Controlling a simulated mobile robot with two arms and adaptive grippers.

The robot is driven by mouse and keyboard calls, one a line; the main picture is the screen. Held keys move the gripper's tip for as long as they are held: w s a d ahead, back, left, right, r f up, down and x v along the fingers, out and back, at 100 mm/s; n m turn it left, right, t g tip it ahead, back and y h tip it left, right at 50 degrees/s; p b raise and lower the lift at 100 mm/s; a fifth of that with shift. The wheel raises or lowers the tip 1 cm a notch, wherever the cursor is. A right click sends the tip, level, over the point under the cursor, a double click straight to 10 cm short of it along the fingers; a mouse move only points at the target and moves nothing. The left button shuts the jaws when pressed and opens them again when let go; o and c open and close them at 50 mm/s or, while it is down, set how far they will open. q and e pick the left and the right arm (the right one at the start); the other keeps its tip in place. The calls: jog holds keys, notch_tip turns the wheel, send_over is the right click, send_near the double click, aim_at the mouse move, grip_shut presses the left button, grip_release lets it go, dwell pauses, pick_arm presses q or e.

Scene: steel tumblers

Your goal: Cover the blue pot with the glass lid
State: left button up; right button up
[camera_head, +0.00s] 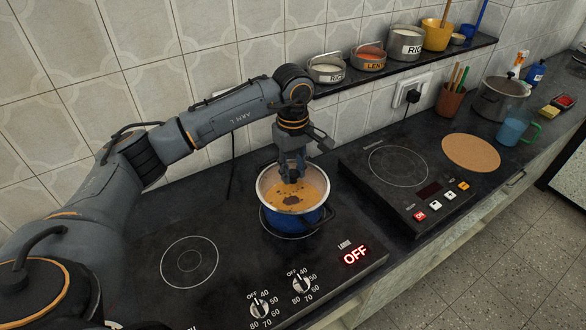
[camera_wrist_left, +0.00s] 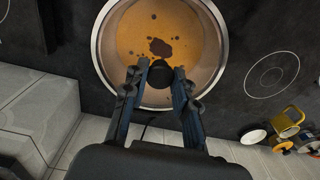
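My left gripper (camera_head: 291,178) points down over the pot's middle. My right gripper is in neither view.
An induction plate (camera_head: 398,165) and a cork mat (camera_head: 470,152) lie to the right. A steel pot (camera_head: 498,100) and a blue mug (camera_head: 512,131) stand farther right. A wall shelf (camera_head: 385,75) carries several containers behind. The left cooking zone (camera_head: 189,262) is clear.

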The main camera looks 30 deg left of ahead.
pick_arm(q)
jog(key=o, duration=0.5)
notch_tip(320, 180, up, 12)
dwell(0.4)
